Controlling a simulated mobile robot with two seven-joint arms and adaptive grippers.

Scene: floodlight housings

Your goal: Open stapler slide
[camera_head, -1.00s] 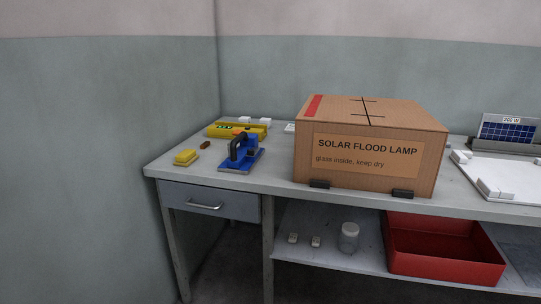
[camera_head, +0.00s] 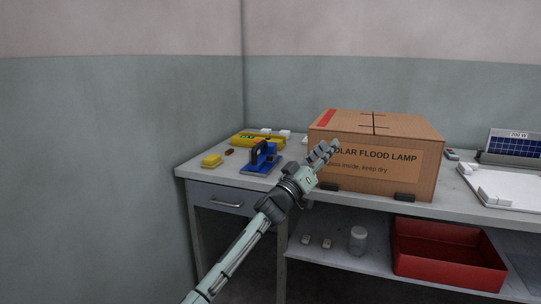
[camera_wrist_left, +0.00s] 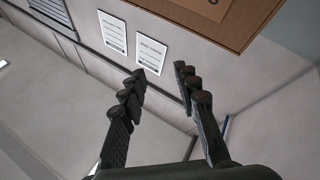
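The stapler (camera_head: 262,158), a blue tool with a dark upright handle, stands at the left part of the bench. The state of its slide is too small to tell. My left gripper (camera_head: 328,150) is to the right of the stapler, apart from it, and covers part of the cardboard box's front in the head view. In the left wrist view my left gripper (camera_wrist_left: 160,72) has its dark fingers spread with nothing between them. The stapler cannot be made out in that view. My right gripper is not in view.
A large cardboard box (camera_head: 425,178) stands mid-bench. A yellow package (camera_head: 246,140) lies behind the stapler and a small yellow block (camera_head: 211,160) left of it. A drawer (camera_head: 222,200) is below. A red tray (camera_head: 450,270) and a jar (camera_head: 357,239) sit on the shelf.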

